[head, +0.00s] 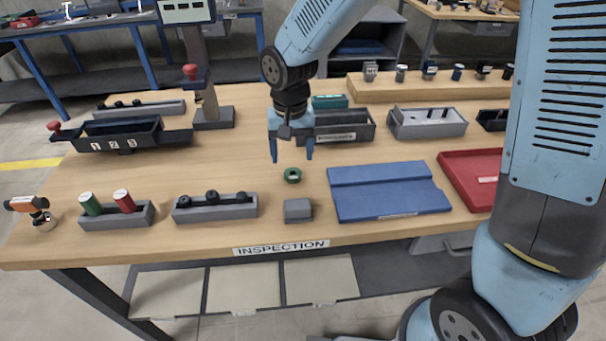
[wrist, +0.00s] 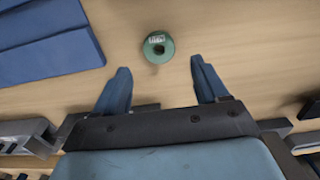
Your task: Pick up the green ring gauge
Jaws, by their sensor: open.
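The green ring gauge (head: 292,175) lies flat on the wooden bench, a small dark green ring with a hole. It also shows in the wrist view (wrist: 158,47), with a pale label on its face. My gripper (head: 292,158) hangs above the bench, fingers pointing down, just behind the ring in the head view. In the wrist view my gripper (wrist: 160,80) has its two blue fingers wide apart and empty. The ring is beyond the fingertips there, roughly midway between them sideways. Nothing touches the ring.
A small grey block (head: 298,210) sits in front of the ring. A blue stepped mat (head: 388,190) lies to its right, then a red tray (head: 470,178). A grey holder with black knobs (head: 215,208) is at left. A dark labelled bin (head: 345,127) stands behind my gripper.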

